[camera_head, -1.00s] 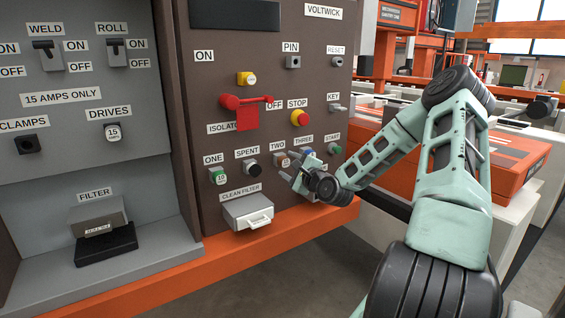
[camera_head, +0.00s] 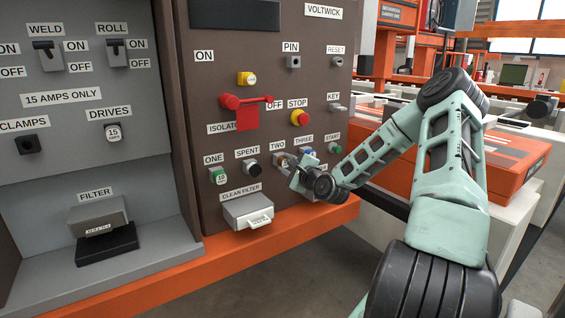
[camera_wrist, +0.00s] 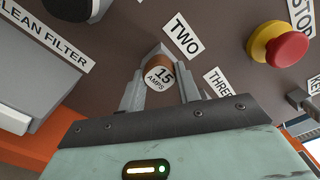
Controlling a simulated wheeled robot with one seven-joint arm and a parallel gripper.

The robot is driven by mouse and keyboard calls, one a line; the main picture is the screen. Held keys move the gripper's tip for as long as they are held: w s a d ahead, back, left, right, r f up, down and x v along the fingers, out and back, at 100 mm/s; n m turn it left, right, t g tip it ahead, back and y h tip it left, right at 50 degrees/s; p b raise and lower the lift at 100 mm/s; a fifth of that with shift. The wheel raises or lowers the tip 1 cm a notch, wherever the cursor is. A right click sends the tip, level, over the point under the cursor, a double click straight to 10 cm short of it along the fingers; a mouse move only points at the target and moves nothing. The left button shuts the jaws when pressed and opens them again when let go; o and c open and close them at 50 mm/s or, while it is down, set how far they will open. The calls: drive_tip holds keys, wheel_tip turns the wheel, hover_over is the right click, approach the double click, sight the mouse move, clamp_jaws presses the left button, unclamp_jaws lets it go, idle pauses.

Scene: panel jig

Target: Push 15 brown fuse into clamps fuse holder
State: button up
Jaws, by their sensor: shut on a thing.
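The brown fuse (camera_wrist: 160,74), its white face marked 15 AMPS, sits at the TWO socket in the wrist view. My gripper (camera_wrist: 160,90) has its two grey fingers on either side of it and is shut on it. In the head view my gripper (camera_head: 298,170) is at the panel by the TWO label, and the brown fuse (camera_head: 281,161) shows just beyond it. The clamps fuse holder (camera_head: 29,144) is a black square socket with a dark, empty-looking centre under the CLAMPS label, on the grey panel at the left.
A green fuse (camera_head: 218,175) is at ONE, and a black SPENT socket (camera_head: 252,168) stands beside it. The clean filter box (camera_head: 247,211) juts out below. A red isolator handle (camera_head: 246,101) and stop button (camera_head: 300,118) project above. A filter block (camera_head: 98,216) sits at lower left.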

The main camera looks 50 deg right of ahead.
drive_tip(key=shift+p+v, duration=0.45)
drive_tip(key=shift+v, duration=0.3)
idle(0.3)
drive_tip(key=p+v, duration=0.1)
drive_tip(key=v, duration=0.1)
drive_tip(key=shift+s, duration=0.4)
drive_tip(key=shift+s, duration=0.1)
idle(0.3)
